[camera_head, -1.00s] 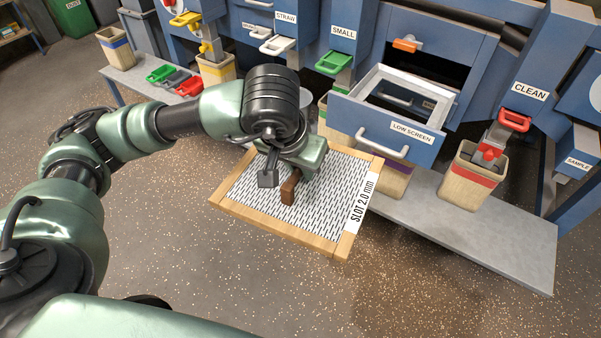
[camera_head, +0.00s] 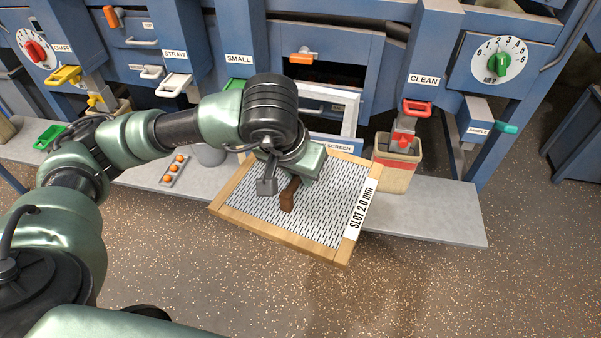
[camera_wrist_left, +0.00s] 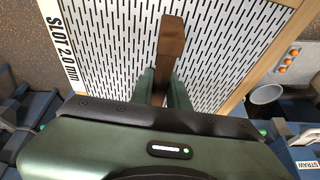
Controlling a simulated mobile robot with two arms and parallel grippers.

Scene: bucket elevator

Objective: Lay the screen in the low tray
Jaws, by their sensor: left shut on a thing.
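The screen (camera_head: 325,197) is a slotted metal sheet in a wooden frame, labelled "SLOT 2.0 mm". It hangs in front of the machine, above the floor. My left gripper (camera_head: 279,190) is shut on the screen's brown handle (camera_head: 288,194). The left wrist view shows the handle (camera_wrist_left: 172,45) between the fingers and the slotted sheet (camera_wrist_left: 120,40) beyond it. The low tray (camera_head: 352,112) is the pulled-out drawer with a pale rim, behind the screen. Its front, with "SCREEN" legible, is mostly hidden by my arm and the screen. My right gripper is not in view.
A grey bench (camera_head: 430,215) runs along the machine below the drawer. A bin with a red band (camera_head: 397,160) stands on it to the right, under the red-handled CLEAN gate (camera_head: 417,109). A strip with orange balls (camera_head: 174,171) lies left. Open floor lies in front.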

